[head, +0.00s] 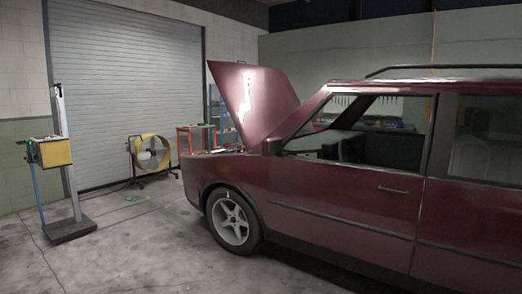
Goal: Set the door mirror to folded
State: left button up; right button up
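A dark red car (330,200) stands on the right with its bonnet (255,95) raised. What looks like the door mirror (271,147) is a small dark red shape at the front lower corner of the front side window. It is small and far, and I cannot tell whether it is folded or out. The front door (345,195) is shut. Neither of my grippers is in view.
A stand with a yellow box (55,152) is at the left. A yellow drum fan (152,153) stands by the grey roller door (125,80). An orange cart (196,137) is behind the car's nose. The concrete floor (150,250) in front is clear.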

aim_at(271, 146)
jog(key=i+j+u, duration=0.1)
jog(key=i+j, duration=0.2)
jog(key=i, duration=0.7)
jog(key=i+j+u, duration=0.1)
jog(key=i, duration=0.9)
jog(key=i+j+u, duration=0.15)
jog(key=i, duration=0.85)
jog(key=i+j+z, duration=0.2)
jog(key=i+z, duration=0.15)
jog(key=i, duration=0.2)
jog(key=i+j+z, duration=0.35)
jog(key=i, duration=0.2)
jog(key=i+j+z, duration=0.35)
jog(key=i+j, duration=0.05)
jog(key=i, duration=0.05)
